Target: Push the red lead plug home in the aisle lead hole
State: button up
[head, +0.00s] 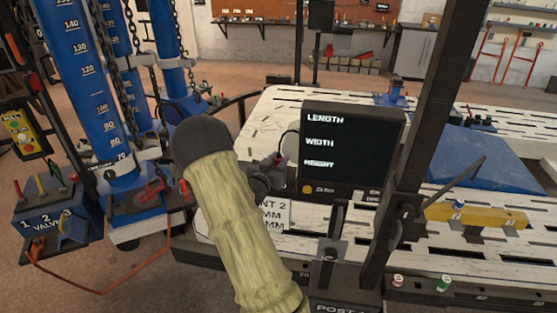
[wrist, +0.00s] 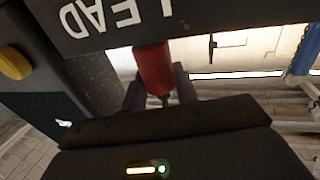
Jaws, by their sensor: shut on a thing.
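The red lead plug (wrist: 153,68) stands between the two dark fingers of my gripper (wrist: 158,88) in the wrist view. My gripper is shut on it. The plug's far end meets the edge of a dark panel (wrist: 210,18) lettered LEAD, which appears upside down. The aisle lead hole is hidden, so I cannot tell how deep the plug sits or whether it is in. In the head view, my gripper (head: 268,178) is beside the left edge of the black display unit (head: 350,150), partly hidden by my arm.
The display reads LENGTH, WIDTH, HEIGHT and has a yellow button (head: 306,189). A dark post (head: 425,110) rises right of it from the white slotted bench (head: 285,108). Blue cylinders with chains (head: 75,70) and a valve box (head: 55,215) stand at left. A yellow bar (head: 475,215) lies at right.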

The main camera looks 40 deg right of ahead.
jog(key=shift+f+b, duration=0.4)
jog(key=shift+f, duration=0.05)
jog(key=o, duration=1.1)
jog(key=shift+c, duration=0.2)
jog(key=shift+s+a+f, duration=0.1)
jog(key=shift+s+a, duration=0.15)
jog(key=shift+a, duration=0.35)
jog(key=b+v, duration=0.4)
jog(key=v, duration=1.2)
jog(key=shift+a, duration=0.1)
